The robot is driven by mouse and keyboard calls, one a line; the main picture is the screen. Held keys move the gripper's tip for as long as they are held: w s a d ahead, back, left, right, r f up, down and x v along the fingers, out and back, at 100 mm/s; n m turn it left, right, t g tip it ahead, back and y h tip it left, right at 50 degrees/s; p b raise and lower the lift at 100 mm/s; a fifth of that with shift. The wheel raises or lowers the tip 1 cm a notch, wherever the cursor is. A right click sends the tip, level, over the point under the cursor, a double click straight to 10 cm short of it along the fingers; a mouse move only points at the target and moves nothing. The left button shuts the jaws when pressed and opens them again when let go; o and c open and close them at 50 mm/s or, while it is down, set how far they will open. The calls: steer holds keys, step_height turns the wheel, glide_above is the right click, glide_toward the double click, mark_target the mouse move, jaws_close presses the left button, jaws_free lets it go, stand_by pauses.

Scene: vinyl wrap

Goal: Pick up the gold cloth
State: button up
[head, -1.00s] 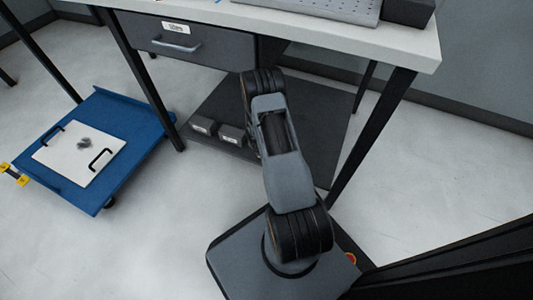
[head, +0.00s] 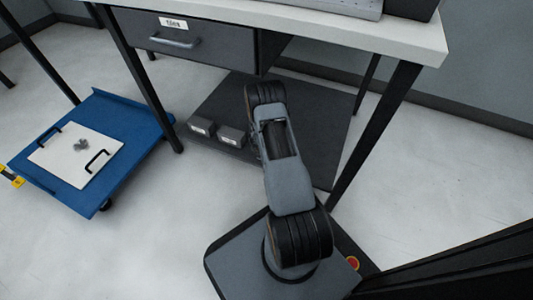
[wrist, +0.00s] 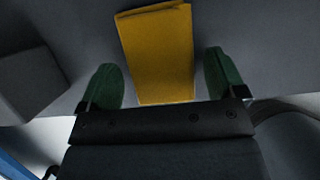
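The gold cloth (wrist: 158,50) shows in the wrist view as a folded yellow rectangle on a dark grey surface. It lies ahead of my gripper (wrist: 165,88), and its near end reaches in between the two green fingertips. The fingers are wide apart, with a gap on each side of the cloth. I cannot tell the height of the fingers above it. In the head view the cloth and my gripper are not visible; my own arm reaches in under the table.
A grey block (wrist: 30,82) is left of the gripper. In the head view a table with a drawer (head: 190,42) overhangs a dark lower shelf (head: 305,125) holding two grey boxes (head: 232,135). A blue cart (head: 100,195) with a white tray (head: 55,158) is at left.

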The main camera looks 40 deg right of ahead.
steer(key=c, duration=0.9)
steer(key=shift+o, duration=0.2)
steer(key=shift+r+p, duration=0.3)
steer(key=shift+r, duration=0.2)
step_height(320, 180, up, 2)
steer(key=shift+r+p, duration=0.2)
steer(key=shift+p, duration=0.55)
steer(key=s+a+r+p, duration=0.1)
steer(key=s+a+r, duration=0.6)
steer(key=a, duration=0.5)
step_height(320, 180, up, 3)
steer(key=shift+f, duration=0.2)
steer(key=o, duration=0.4)
steer(key=shift+c, duration=1.3)
